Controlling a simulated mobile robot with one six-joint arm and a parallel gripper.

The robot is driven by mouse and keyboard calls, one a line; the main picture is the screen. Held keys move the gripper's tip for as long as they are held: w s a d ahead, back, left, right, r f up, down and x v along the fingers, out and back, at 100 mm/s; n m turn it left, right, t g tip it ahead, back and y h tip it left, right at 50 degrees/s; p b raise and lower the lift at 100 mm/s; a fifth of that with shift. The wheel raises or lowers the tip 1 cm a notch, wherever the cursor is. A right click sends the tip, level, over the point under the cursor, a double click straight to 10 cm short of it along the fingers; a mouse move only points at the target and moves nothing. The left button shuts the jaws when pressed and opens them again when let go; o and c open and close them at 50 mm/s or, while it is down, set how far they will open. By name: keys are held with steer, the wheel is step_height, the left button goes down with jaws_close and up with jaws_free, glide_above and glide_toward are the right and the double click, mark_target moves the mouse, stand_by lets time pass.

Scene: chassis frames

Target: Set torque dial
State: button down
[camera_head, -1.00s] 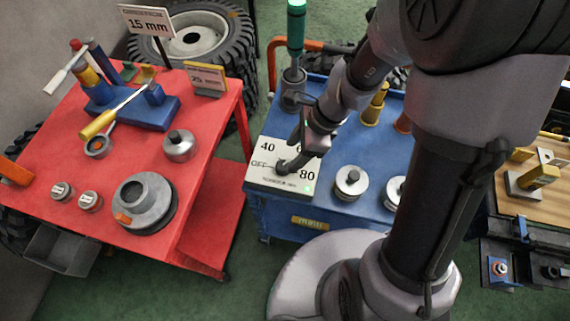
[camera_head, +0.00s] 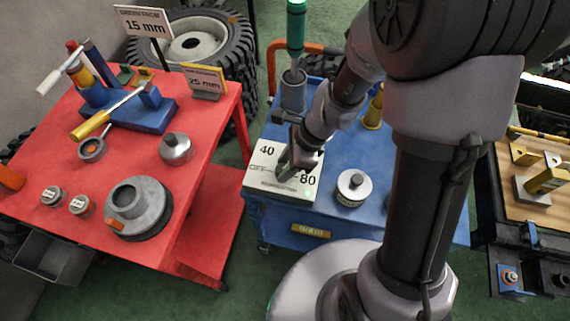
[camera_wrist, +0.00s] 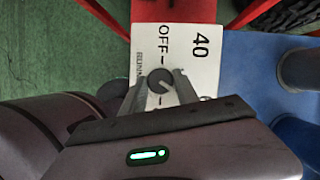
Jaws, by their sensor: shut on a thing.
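The torque dial panel (camera_head: 262,179) is a white plate on the front left corner of the blue cart. It carries the marks 40, OFF and 80. In the wrist view, the panel (camera_wrist: 203,72) shows 40 and OFF. The round dark dial knob (camera_wrist: 160,81) has a light line across it. My gripper (camera_head: 287,168) is over the panel from above. In the wrist view, my gripper (camera_wrist: 160,84) has its fingers on both sides of the knob, shut on it. The rest of the scale is hidden by my gripper, and the exact pointer setting cannot be told.
A red table (camera_head: 110,165) with tools stands left. A wooden-topped bench (camera_head: 520,190) is at the right.

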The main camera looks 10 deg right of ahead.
steer(key=shift+n, duration=0.3)
steer(key=n+g+p, duration=0.1)
steer(key=n, duration=0.1)
steer(key=n+g+p, duration=0.1)
steer(key=n+p, duration=0.1)
steer(key=shift+w+r+n, duration=0.15)
steer(key=shift+n, duration=0.25)
steer(key=n+g+p, duration=0.1)
steer(key=n+p, duration=0.1)
steer(key=n, duration=0.1)
steer(key=n+g+h+p, duration=0.1)
steer(key=n+p, duration=0.1)
steer(key=n, duration=0.1)
steer(key=shift+w+a+h, duration=0.1)
steer(key=shift+a+h, duration=0.05)
steer(key=shift+h, duration=0.15)
steer(key=n+h+p, duration=0.1)
steer(key=n, duration=0.2)
steer(key=n+g+h+p, duration=0.1)
steer(key=n+p, duration=0.1)
steer(key=n, duration=0.1)
steer(key=shift+a+n, duration=0.15)
steer(key=shift+n, duration=0.25)
steer(key=n+h+p, duration=0.1)
steer(key=n, duration=0.1)
steer(key=n+h+p, duration=0.1)
steer(key=n, duration=0.2)
steer(key=shift+a+n+h, duration=0.15)
steer(key=shift+n+h, duration=0.15)
